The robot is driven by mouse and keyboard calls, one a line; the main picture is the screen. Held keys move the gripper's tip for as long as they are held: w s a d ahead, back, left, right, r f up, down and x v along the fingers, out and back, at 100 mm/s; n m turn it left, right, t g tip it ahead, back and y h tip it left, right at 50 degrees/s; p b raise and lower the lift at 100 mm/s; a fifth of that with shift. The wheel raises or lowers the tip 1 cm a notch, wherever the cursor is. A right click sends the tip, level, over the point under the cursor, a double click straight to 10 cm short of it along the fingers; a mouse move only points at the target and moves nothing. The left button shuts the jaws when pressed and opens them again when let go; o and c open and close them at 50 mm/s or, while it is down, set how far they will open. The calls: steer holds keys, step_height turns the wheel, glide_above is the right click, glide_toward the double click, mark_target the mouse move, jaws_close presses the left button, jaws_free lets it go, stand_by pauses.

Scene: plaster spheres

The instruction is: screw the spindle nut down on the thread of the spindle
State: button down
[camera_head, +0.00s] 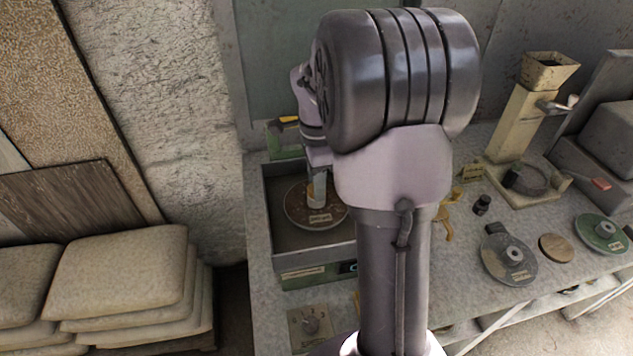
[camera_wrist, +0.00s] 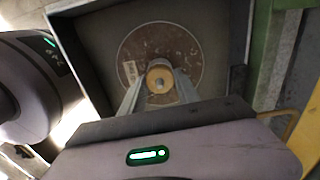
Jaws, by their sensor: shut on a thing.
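A round brown disc (camera_head: 297,205) with a pale label lies in an open grey box (camera_head: 283,238) on the bench, left of my arm. The disc also shows in the wrist view (camera_wrist: 147,45). At its centre is the tan, round spindle nut (camera_wrist: 159,68), with a small pale spindle tip (camera_wrist: 160,85) in its middle. My gripper (camera_wrist: 160,80) points down over the disc with one finger on each side of the nut, shut on it. In the head view the fingers (camera_head: 317,190) stand over the disc's middle and hide the nut. The thread cannot be made out.
Grey walls of the box surround the disc closely. To the right on the bench are a dark disc with a hub (camera_head: 509,258), a wooden round (camera_head: 556,248), a green disc (camera_head: 600,233) and a cream hopper machine (camera_head: 515,125). Stacked sacks (camera_head: 120,275) stand at left.

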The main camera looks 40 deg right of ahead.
steer(key=m+b, duration=0.2)
steer(key=m, duration=0.3)
steer(key=shift+f+b, duration=0.1)
steer(key=shift+b, duration=0.2)
steer(key=m+b, duration=0.2)
steer(key=m, duration=0.3)
steer(key=shift+m, duration=0.4)
steer(key=c, duration=0.8)
jaws_free()
steer(key=shift+r, duration=0.2)
step_height(320, 180, up, 4)
steer(key=p, duration=0.3)
steer(key=shift+f, duration=0.1)
